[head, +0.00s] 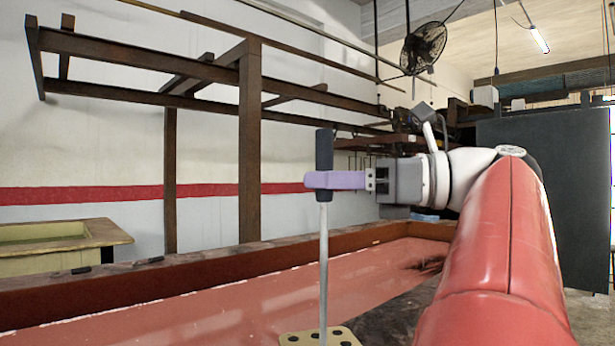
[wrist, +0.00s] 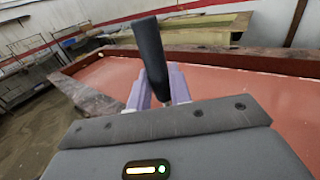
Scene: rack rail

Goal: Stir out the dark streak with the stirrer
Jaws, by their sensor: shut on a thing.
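The stirrer has a black handle (head: 324,150), a grey shaft (head: 323,260) and a pale plate with holes (head: 318,337) at its foot. The lower edge of the head view cuts off the plate. My gripper (head: 335,180), with purple fingers, is shut on the handle and holds the stirrer about upright. The handle also shows in the wrist view (wrist: 150,58). The long trough (head: 150,284) holds red liquid (head: 220,304). The plate shows uncovered in front of the liquid; its height above it is unclear. A dark streak (head: 428,264) shows on the liquid toward the far right end.
A dark wooden frame (head: 250,140) stands behind the trough. A pale yellow basin with a wooden rim (head: 108,232) stands at the left. A dark grey panel (head: 545,190) stands at the right. The air over the trough's left part looks clear.

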